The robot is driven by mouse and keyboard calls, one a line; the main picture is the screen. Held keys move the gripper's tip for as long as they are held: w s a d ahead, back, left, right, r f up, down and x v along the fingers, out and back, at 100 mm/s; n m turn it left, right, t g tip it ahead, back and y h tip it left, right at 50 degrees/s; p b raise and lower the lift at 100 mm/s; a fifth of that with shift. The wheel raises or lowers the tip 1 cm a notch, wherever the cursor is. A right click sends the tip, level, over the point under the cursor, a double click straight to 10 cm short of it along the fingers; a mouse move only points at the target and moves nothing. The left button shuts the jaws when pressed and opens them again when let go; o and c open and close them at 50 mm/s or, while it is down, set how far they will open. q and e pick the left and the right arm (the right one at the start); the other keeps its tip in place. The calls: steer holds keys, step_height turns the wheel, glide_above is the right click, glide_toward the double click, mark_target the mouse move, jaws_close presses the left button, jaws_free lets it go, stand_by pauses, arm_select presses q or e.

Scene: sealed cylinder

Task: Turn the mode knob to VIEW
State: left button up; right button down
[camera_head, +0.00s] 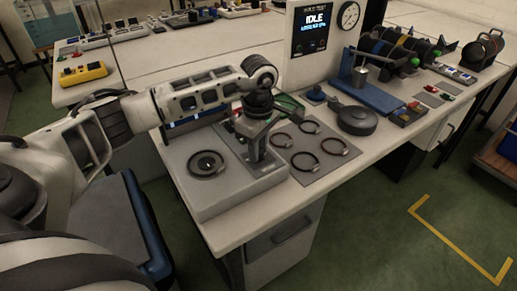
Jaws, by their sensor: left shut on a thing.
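The grey test box (215,198) stands on the near left end of the bench, with a black round fitting (206,164) on its top. My left gripper (258,158) points down onto the raised plate at the right part of the box. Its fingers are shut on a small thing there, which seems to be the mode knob. The fingers hide the knob, so its pointer and marks cannot be read. The screen (313,30) behind shows IDLE. My right gripper is not in view.
A grey mat (317,176) with several black rings lies just right of the box. Beyond it are a black round puck (354,119) and a blue stand (373,98). A gauge (348,16) is beside the screen. Floor to the right is mostly clear.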

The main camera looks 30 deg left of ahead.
arm_select(q)
steer(key=n, duration=0.5)
steer(key=shift+n+b, duration=0.3)
steer(key=shift+b, duration=0.05)
steer(key=n, duration=0.5)
steer(key=shift+r+n, duration=0.1)
steer(key=shift+n, duration=0.2)
steer(key=o, duration=1)
steer(key=shift+r, duration=0.1)
step_height(320, 180, up, 16)
steer(key=shift+b, duration=0.4)
steer(key=shift+f, duration=0.25)
